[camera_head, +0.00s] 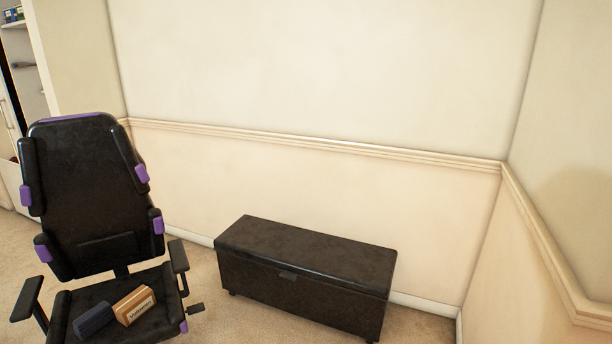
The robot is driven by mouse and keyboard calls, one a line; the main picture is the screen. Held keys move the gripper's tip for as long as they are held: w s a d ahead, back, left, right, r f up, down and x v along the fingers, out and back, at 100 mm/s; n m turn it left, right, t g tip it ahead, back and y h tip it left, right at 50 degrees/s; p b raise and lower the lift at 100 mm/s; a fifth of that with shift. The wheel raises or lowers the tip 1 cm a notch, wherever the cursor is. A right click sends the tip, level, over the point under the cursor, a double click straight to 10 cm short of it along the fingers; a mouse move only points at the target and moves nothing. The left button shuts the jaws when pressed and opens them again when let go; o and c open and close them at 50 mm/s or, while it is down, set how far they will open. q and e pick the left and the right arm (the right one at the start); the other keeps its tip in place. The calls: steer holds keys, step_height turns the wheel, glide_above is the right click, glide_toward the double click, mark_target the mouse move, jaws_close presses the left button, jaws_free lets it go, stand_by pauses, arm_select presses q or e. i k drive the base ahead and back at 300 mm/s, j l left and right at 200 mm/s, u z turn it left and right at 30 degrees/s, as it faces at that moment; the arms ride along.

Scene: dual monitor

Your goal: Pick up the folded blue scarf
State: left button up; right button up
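A dark blue folded bundle (94,320), which looks like the folded scarf, lies on the seat of the black and purple office chair (85,200) at the lower left. An orange-brown box (135,305) with a pale label lies on the seat just right of the bundle, very close to it; I cannot tell whether they touch. Neither of my grippers is in view.
A dark storage chest (305,270) with a closed lid stands against the back wall, right of the chair. Carpet (210,300) shows between chair and chest. Walls close off the back and right. A shelf unit (25,60) stands at the far left.

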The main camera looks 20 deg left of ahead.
mark_target(90, 323)
steer(key=i+u, duration=0.3)
steer(key=i, duration=0.35)
steer(key=i+l+u, duration=0.15)
steer(key=i+u, duration=0.2)
steer(key=i, duration=0.3)
steer(key=i+u, duration=0.25)
steer(key=u, duration=0.15)
steer(key=i+u, duration=0.4)
steer(key=i+l+u, duration=0.1)
steer(key=u, duration=0.35)
steer(key=i+l+u, duration=0.1)
steer(key=i+u, duration=0.35)
steer(key=i+l+u, duration=0.15)
steer(key=u, duration=0.3)
steer(key=i, duration=0.1)
